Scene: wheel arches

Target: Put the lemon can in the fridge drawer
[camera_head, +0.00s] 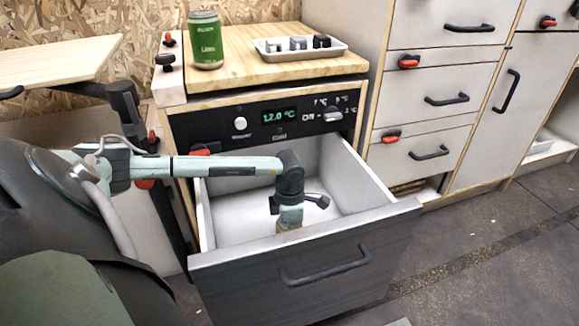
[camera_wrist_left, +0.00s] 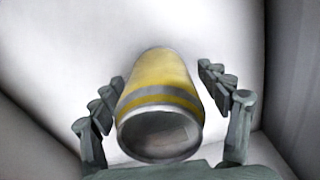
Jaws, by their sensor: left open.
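The lemon can is yellow with a grey band. In the left wrist view the can (camera_wrist_left: 160,85) is inside the fridge drawer, between the two fingers, with a gap on each side. My left gripper (camera_wrist_left: 165,95) is open around it. In the head view the left arm reaches down into the drawer, and only a bit of the can (camera_head: 288,225) shows below the gripper (camera_head: 290,212). The fridge drawer (camera_head: 300,275) is pulled open, with a white interior and dark front. My right gripper is not in view.
A green can (camera_head: 206,40) and a white tray (camera_head: 299,48) with small dark and light items stand on the wooden top above the drawer. Closed cabinet drawers (camera_head: 440,90) stand to the right. The drawer floor around the can looks clear.

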